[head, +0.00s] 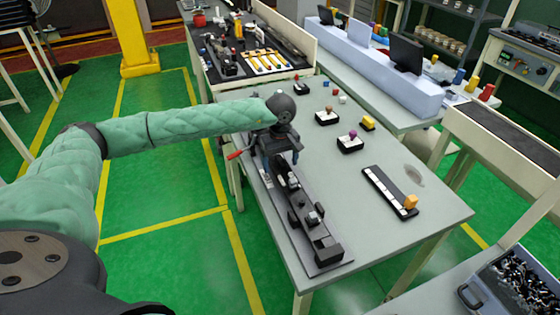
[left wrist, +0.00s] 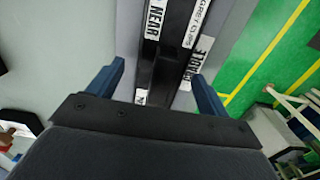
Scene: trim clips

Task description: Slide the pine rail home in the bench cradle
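The bench cradle (head: 312,238) is a long dark fixture along the left side of the grey bench, with several blocks and raised parts on it. My left gripper (head: 282,158) is over its far end, fingers pointing down. In the left wrist view the two blue fingers of my left gripper (left wrist: 158,72) are wide apart, with nothing seen held. Between and beyond them runs the dark channel of the cradle (left wrist: 172,45), with white labels, one reading NEAR. I cannot pick out a pine-coloured rail; the gripper hides part of the cradle. My right gripper is not in view.
A black tray with white sections (head: 383,186) and an orange block (head: 410,202) lies at the right of the bench. Small black bases with coloured knobs (head: 350,143) stand farther back. A red-handled part (head: 238,154) sticks out at the left edge. The bench's front right is clear.

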